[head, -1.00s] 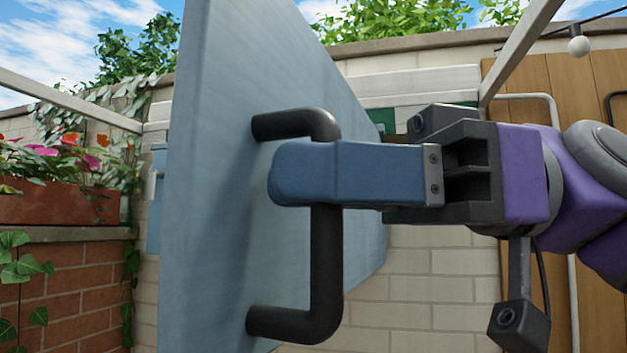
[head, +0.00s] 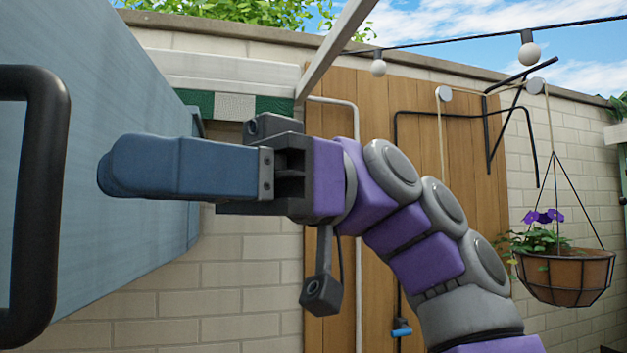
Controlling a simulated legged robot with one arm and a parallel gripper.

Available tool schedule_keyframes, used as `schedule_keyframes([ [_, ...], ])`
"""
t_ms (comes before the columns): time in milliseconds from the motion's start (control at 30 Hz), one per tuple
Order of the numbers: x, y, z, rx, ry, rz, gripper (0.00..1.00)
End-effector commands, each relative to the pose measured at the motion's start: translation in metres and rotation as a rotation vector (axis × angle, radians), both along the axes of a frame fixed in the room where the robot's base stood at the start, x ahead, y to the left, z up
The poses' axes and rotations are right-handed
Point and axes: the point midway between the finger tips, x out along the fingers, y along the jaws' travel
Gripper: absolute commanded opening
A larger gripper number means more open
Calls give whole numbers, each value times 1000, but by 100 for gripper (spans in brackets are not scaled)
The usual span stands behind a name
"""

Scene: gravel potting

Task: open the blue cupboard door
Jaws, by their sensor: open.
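The blue cupboard door (head: 110,85) fills the left of the head view and stands swung out, seen at a steep angle. Its black bar handle (head: 45,200) is at the far left edge, partly cut off by the frame. My gripper (head: 110,168) is to the right of the handle and apart from it, with its blue fingers pointing left across the door face. The fingers overlap in this view, so the gap between them is hidden. Nothing shows held in them. The cupboard's inside is not visible.
A hanging basket (head: 567,277) with purple flowers is at the right. A wooden panel (head: 440,150) with a black pipe stands behind my arm. A pale brick wall (head: 245,275) closes the back. String lights (head: 529,52) cross the top.

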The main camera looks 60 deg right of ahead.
Motion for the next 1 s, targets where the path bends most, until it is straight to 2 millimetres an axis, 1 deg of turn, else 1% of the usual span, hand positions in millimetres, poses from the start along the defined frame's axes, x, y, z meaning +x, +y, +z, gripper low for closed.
schedule_keyframes([
  [33,-2,-9,2,5,-2,-2,42],
  [167,-8,-30,4,4,-3,0,42],
  [267,-14,-52,6,8,-3,0,42],
  [467,-20,-68,5,4,-3,2,42],
  [800,-28,-102,4,7,-6,3,42],
  [1000,-31,-115,2,5,-3,1,42],
])
